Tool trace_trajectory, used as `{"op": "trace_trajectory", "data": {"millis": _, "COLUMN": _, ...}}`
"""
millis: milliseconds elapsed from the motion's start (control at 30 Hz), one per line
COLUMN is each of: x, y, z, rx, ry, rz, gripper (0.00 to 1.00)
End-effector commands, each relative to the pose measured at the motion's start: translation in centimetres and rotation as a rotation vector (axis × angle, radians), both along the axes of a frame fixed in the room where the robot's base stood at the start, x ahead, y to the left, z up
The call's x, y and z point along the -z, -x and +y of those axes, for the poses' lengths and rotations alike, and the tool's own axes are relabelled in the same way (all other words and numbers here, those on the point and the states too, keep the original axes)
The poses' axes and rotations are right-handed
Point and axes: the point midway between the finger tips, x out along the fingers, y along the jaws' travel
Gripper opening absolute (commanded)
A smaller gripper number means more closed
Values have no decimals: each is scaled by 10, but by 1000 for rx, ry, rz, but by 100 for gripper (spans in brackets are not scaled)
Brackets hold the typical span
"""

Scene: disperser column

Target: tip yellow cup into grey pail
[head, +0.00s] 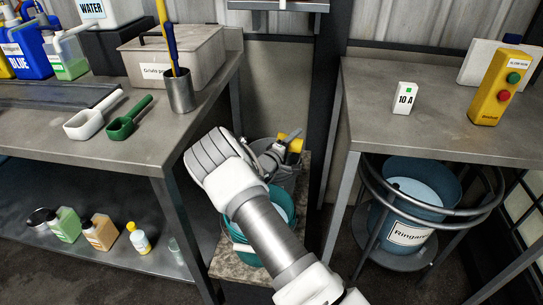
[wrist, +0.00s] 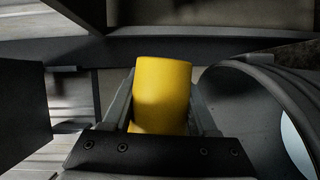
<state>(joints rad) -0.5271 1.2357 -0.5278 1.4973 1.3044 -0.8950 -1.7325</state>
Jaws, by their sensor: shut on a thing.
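The yellow cup (wrist: 163,92) is between the two fingers of my gripper (wrist: 163,118) in the wrist view, and the fingers are shut on it. In the head view a small yellow part of the cup (head: 291,138) shows by my gripper (head: 285,148), low between the two tables. The cup's opening and contents cannot be made out. A grey round rim, likely the grey pail (wrist: 262,108), stands close to the right of the cup in the wrist view. In the head view my arm and gripper hide most of it.
A teal bucket (head: 241,238) stands on a stone-like slab (head: 232,262) below my arm. The left table (head: 130,150) and right table (head: 440,130) flank the gap. A blue bucket in a ring stand (head: 405,210) is under the right table.

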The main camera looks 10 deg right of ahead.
Motion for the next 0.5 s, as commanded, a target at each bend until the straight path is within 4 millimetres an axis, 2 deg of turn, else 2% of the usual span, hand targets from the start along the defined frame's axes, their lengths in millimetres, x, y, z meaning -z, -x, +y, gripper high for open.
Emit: {"op": "trace_trajectory", "data": {"millis": 500, "x": 3, "y": -1, "z": 2, "rx": 0, "ry": 66, "rz": 24, "gripper": 0}}
